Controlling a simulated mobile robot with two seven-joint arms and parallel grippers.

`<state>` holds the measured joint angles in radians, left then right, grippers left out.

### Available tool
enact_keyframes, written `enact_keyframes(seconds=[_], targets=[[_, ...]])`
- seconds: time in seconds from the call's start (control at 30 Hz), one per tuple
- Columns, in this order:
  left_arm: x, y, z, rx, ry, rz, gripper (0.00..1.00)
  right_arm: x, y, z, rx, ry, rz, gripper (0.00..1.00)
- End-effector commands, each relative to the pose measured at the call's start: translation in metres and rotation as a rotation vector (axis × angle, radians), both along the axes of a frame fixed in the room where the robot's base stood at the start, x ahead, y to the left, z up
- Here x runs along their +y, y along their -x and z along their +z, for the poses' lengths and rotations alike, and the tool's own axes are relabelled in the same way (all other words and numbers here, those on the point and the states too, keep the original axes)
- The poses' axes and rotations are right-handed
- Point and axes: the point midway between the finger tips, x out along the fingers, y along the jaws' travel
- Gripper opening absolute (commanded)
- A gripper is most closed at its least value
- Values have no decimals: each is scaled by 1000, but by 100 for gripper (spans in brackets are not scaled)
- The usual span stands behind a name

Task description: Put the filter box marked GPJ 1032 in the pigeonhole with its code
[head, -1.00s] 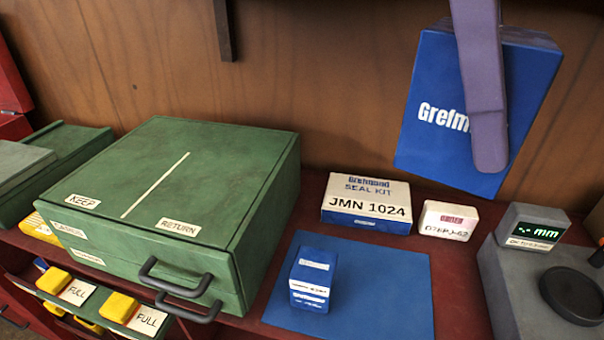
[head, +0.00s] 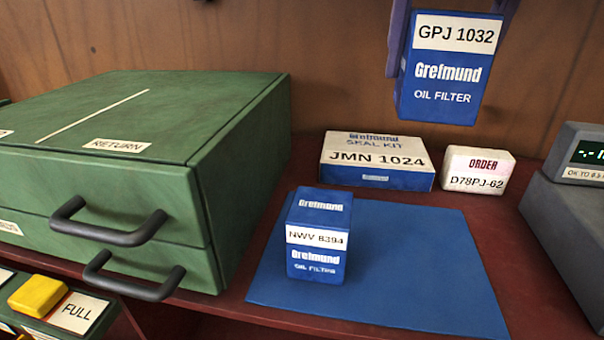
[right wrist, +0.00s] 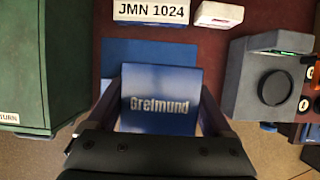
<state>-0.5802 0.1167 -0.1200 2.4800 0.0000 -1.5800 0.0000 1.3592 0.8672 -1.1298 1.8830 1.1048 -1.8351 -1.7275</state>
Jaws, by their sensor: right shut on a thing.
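The blue filter box (head: 447,70) marked GPJ 1032, Grefmund, OIL FILTER is held upright in the air at the upper right of the head view. My right gripper (head: 450,45) is shut on it, with purple fingers at its sides. In the right wrist view the box (right wrist: 160,98) shows its Grefmund face between the fingers. The box is clear of the things below it in the head view. No pigeonholes are in view. My left gripper is not in view.
Another blue filter box (head: 318,240), NWV 8394, stands on a blue mat (head: 410,270). Behind are a seal kit box (head: 376,162) and an order box (head: 477,170). A green cabinet (head: 200,130) with dark handles stands left, a grey gauge (head: 570,220) right.

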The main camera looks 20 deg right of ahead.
Motion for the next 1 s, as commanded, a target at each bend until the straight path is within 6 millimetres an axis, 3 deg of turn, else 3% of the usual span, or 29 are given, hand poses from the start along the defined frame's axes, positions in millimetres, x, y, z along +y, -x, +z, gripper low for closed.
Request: enact_keyframes(seconds=[0.5,1.0], targets=[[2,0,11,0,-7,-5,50,0,2,-133,7,1,8,7],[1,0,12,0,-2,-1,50,0,1,-193,2,2,7,7]])
